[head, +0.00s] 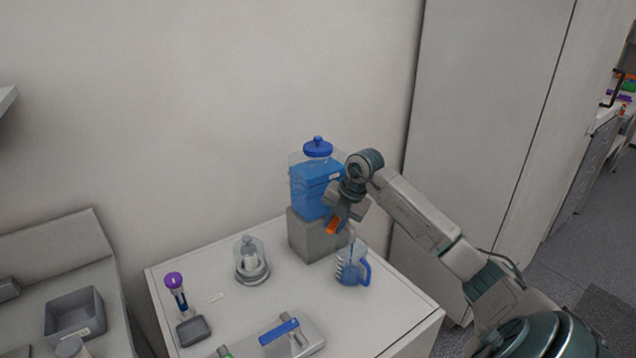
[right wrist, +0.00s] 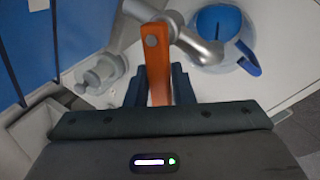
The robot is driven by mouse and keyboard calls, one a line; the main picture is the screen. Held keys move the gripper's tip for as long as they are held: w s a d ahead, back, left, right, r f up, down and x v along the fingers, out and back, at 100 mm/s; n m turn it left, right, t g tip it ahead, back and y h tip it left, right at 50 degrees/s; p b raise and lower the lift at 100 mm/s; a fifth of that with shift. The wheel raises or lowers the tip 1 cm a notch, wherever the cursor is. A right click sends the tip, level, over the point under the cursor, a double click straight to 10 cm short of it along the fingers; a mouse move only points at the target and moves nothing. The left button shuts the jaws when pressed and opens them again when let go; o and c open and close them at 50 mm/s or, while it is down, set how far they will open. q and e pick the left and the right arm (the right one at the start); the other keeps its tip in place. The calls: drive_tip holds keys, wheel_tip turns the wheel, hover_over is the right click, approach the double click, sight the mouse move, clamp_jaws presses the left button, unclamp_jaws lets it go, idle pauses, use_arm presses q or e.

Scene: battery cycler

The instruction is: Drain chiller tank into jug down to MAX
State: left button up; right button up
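The chiller tank (head: 308,188) is clear with a blue lid and blue liquid in most of its height; it stands on a grey block (head: 305,238). A MAX mark cannot be read. The jug (head: 350,268) is clear with a blue handle and stands on the table below the tap; in the right wrist view blue liquid (right wrist: 217,20) shows inside it. My right gripper (right wrist: 158,82) is at the tap, its fingers closed around the orange tap lever (right wrist: 156,60). The metal spout (right wrist: 200,45) reaches over the jug's rim. My left gripper is out of view.
On the white table (head: 215,272) stand a glass-domed item (head: 251,262), a purple-topped tube (head: 176,290), a small grey tray (head: 194,331) and a fixture with a blue lever (head: 280,332). A grey bin (head: 75,313) is at left. A tall cabinet (head: 480,110) stands behind my right arm.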

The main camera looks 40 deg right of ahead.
drive_tip(key=shift+s+d+f+n+y+b, duration=0.1)
drive_tip(key=shift+s+d+n+y+b, duration=0.2)
drive_tip(key=shift+n+b, duration=0.5)
drive_tip(key=n, duration=0.2)
drive_tip(key=s+n+g, duration=0.1)
drive_tip(key=n, duration=0.1)
drive_tip(key=shift+d+y, duration=0.25)
drive_tip(key=shift+y, duration=0.15)
drive_tip(key=shift+d+r+n+g+b, duration=0.2)
drive_tip(key=shift+n+g+b, duration=0.2)
drive_tip(key=shift+n, duration=0.3)
